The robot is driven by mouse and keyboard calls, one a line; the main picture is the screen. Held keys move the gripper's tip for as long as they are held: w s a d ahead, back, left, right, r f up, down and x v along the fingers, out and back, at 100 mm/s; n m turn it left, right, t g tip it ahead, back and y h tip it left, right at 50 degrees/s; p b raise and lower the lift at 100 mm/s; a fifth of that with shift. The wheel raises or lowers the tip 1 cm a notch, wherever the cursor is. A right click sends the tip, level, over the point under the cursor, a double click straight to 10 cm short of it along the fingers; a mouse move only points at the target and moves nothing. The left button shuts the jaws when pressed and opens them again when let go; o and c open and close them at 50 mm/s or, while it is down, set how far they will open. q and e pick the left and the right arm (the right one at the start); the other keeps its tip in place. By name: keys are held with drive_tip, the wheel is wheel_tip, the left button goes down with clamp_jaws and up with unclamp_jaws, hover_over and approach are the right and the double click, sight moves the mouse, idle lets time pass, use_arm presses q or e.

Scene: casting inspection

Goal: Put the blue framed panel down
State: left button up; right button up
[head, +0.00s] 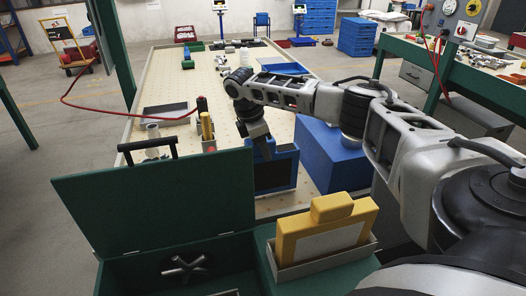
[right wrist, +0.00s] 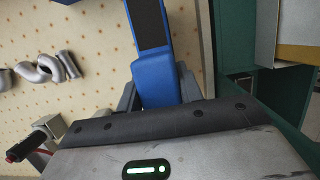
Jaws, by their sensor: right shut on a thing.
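The blue framed panel (head: 285,168) has a dark middle and hangs upright over the near part of the pegboard table (head: 290,206). My right gripper (head: 264,150) is shut on its blue top grip, which shows between the two jaws in the right wrist view (right wrist: 155,85). The panel's dark face (right wrist: 148,24) also shows there. I cannot tell whether the panel's lower edge touches anything. My left gripper is not in view.
A yellow framed panel (head: 325,232) stands in a holder (head: 315,266) at front right. An open green case (head: 150,200) is at front left. A blue box (head: 335,150) stands right of the held panel. Small fixtures (head: 207,130) stand left of it.

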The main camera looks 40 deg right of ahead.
wheel_tip(320, 180, down, 2)
drive_tip(key=o, duration=1.1)
drive_tip(key=b+v, duration=0.1)
drive_tip(key=v, duration=1.1)
drive_tip(key=shift+r, duration=0.1)
drive_tip(key=shift+s, duration=0.1)
